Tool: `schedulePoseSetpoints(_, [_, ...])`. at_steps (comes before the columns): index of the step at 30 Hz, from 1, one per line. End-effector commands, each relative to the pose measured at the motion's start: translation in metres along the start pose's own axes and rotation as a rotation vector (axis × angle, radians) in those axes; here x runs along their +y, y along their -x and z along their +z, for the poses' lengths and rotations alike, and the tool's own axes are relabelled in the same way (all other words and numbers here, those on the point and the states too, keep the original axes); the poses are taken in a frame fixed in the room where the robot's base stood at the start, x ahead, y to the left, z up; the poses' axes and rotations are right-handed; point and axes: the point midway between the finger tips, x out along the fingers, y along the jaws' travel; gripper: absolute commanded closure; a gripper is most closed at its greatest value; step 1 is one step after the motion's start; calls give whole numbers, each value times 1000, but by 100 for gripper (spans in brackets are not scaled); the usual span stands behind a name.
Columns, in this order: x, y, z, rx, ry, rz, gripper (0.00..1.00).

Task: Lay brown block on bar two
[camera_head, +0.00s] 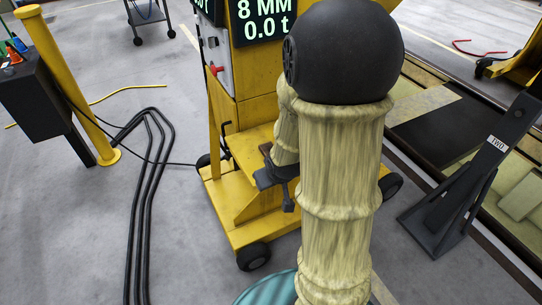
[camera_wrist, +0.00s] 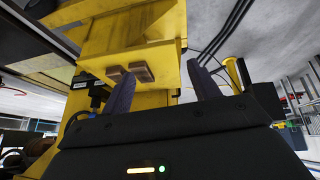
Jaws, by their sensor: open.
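In the wrist view, two small brown block shapes (camera_wrist: 142,71) show at a yellow ledge of the cart, close to my left finger's tip. I cannot tell whether they are two blocks or parts of one. My gripper (camera_wrist: 160,70) is open, with its two dark fingers wide apart and nothing between them. In the head view my gripper (camera_head: 277,185) is small and dark over the yellow cart (camera_head: 245,205), and my arm covers part of the cart. A dark slanted post labelled TWO (camera_head: 497,143) stands on a foot at the right.
A display reading 8 MM and 0.0 t (camera_head: 262,18) tops the cart. Black cables (camera_head: 145,215) lie on the floor at left, near a yellow post (camera_head: 70,85) and dark box (camera_head: 35,90). Pale blocks (camera_head: 525,197) lie beyond the post labelled TWO.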

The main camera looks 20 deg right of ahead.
Motion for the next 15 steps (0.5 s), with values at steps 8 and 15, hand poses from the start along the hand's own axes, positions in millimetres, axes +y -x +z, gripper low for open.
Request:
schedulePoseSetpoints(8, [57, -64, -1, 263, 19, -9, 39])
schedulePoseSetpoints(15, [88, -87, 10, 523, -21, -59, 39])
